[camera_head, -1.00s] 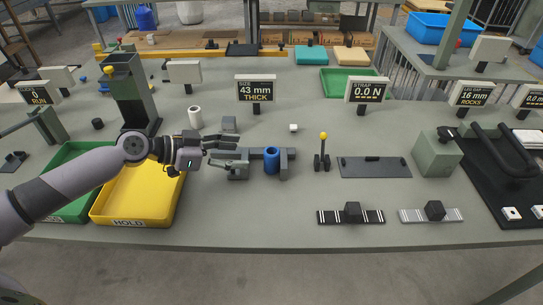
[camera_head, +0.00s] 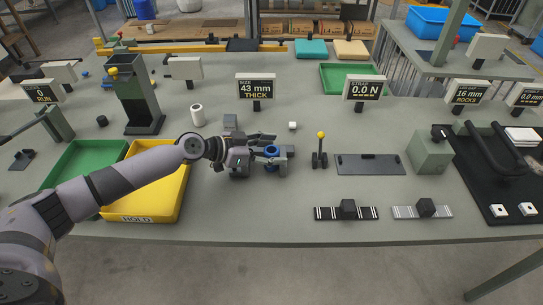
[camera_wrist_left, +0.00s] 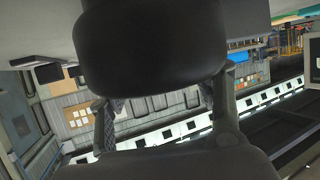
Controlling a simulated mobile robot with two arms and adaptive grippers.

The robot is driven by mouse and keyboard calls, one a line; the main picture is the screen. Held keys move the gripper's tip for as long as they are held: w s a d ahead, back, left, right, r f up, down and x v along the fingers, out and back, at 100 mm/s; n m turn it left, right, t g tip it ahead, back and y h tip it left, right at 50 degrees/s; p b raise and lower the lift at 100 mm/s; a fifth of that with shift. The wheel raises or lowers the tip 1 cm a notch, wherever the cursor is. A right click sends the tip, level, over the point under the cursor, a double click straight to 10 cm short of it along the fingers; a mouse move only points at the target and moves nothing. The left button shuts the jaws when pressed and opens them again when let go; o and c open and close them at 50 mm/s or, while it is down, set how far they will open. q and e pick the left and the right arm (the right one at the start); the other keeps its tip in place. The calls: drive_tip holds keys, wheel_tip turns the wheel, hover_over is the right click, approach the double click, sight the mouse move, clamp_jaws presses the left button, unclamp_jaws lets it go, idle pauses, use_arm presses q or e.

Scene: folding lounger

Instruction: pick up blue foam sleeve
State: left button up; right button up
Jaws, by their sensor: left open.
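The blue foam sleeve (camera_head: 272,153) stands upright in the grey gauge fixture (camera_head: 290,154) near the middle of the bench. My left gripper (camera_head: 266,147) reaches in from the left with its fingers at the sleeve; the jaws are open. The fingers partly cover the sleeve, and I cannot tell whether they touch it. In the left wrist view, dark gripper parts fill much of the picture with the fingers (camera_wrist_left: 165,120) apart; I cannot make out the sleeve there. My right gripper is not in view.
The size display (camera_head: 256,88) reads 43 mm, THICK. A yellow HOLD tray (camera_head: 139,207) lies under my left arm, beside a green tray (camera_head: 60,180). A yellow-knobbed lever (camera_head: 320,150) and a dark plate (camera_head: 370,165) are right of the fixture. The front bench strip is mostly clear.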

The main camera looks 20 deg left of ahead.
use_arm(q)
drive_tip(key=c, duration=1.1)
drive_tip(key=shift+o, duration=0.2)
drive_tip(key=shift+r, duration=0.1)
